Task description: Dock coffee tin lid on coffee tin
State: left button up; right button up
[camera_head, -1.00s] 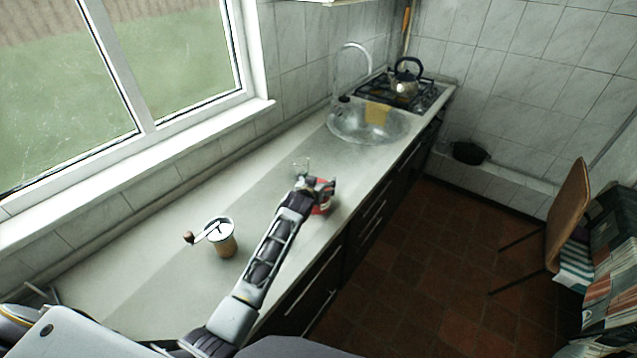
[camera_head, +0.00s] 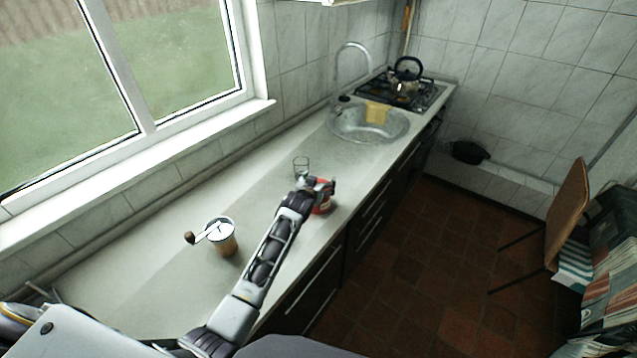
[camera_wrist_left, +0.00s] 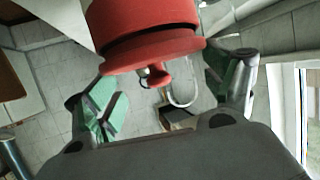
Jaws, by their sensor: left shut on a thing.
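The red coffee tin (camera_head: 322,207) stands on the counter near its front edge, partly hidden behind my left gripper (camera_head: 319,186). In the left wrist view, which looks upside down, the tin's red body (camera_wrist_left: 140,14) is at the top. The red coffee tin lid (camera_wrist_left: 153,50) is against its mouth, with its small knob pointing away from the tin. A dark seam shows between them; I cannot tell whether the lid is fully seated.
A clear glass (camera_head: 301,167) stands just behind the gripper. A coffee grinder (camera_head: 222,238) with a crank is left of my arm. The sink (camera_head: 345,132), with a yellow cloth (camera_head: 377,112), and a kettle (camera_head: 405,82) on the stove are farther back. The counter between grinder and glass is clear.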

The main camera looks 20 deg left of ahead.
pick_arm(q)
jog(key=shift+f, duration=0.5)
dwell(0.3)
jog(key=o, duration=0.7)
jog(key=shift+o, duration=0.2)
